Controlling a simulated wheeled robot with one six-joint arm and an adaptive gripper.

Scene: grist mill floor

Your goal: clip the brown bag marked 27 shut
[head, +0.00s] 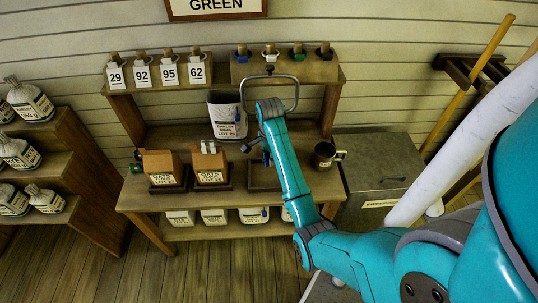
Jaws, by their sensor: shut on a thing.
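Two brown bags stand side by side on the bench, each on a dark tray. The left brown bag (163,163) and the right brown bag (210,161) have white labels whose lot numbers I cannot read surely. White pieces stick up at the right bag's top. A small dark and green thing (137,160) is at the left bag's left edge. My gripper (256,152) is right of both bags, above an empty dark tray (262,180), partly hidden by my forearm. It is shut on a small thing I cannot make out.
A white barley meal bag (226,120) stands behind. Above are numbered tags (168,72) on pegs and several coloured clips (297,51). A grey hoop (296,92) rises near my wrist. A dark mug (324,154) stands at right. More white bags (213,216) are below.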

